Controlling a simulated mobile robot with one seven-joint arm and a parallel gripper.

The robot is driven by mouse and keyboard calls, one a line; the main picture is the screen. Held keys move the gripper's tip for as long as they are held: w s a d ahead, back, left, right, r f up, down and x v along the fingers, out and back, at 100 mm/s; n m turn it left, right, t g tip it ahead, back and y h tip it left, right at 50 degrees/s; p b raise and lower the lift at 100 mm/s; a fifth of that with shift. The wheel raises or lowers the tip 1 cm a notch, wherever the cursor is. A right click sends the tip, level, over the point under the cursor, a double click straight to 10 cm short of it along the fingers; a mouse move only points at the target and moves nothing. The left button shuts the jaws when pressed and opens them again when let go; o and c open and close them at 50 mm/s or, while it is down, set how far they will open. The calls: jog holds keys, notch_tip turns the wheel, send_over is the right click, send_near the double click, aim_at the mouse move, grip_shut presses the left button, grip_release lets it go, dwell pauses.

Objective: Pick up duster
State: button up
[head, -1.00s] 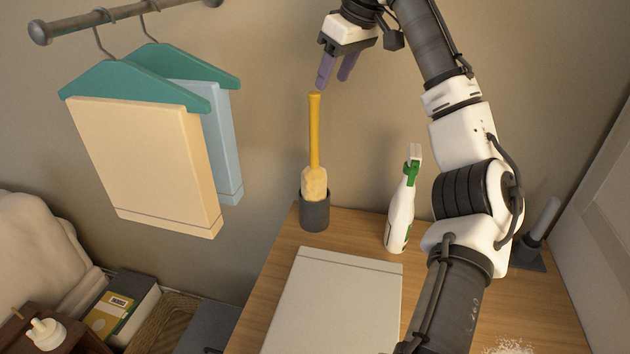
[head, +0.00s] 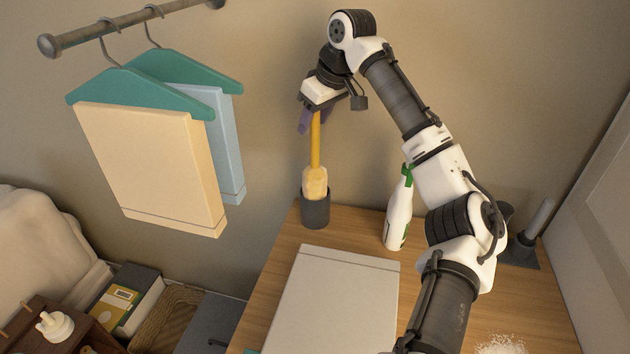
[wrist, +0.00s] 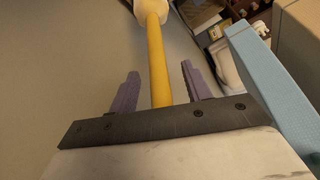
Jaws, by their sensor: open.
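The duster (head: 315,150) has a long yellow handle pointing up and a pale yellow head. It stands upright in a dark grey cup (head: 315,210) at the table's back left. My gripper (head: 310,124) is at the top of the handle, pointing down. In the wrist view the yellow handle (wrist: 158,62) runs between the two purple fingers of my gripper (wrist: 158,82), with a gap on each side. The jaws are open. The pale duster head (wrist: 150,8) shows at the top of the wrist view. The handle's top end is hidden behind my gripper in the head view.
A white and green spray bottle (head: 398,215) stands right of the cup, partly behind my arm. A flat pale folded cloth or board (head: 335,300) lies on the wooden table (head: 275,285). Clothes on teal hangers (head: 150,165) hang at left; a blue one (wrist: 275,90) is close in the wrist view.

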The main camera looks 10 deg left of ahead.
grip_shut()
jog(key=shift+r, duration=0.1)
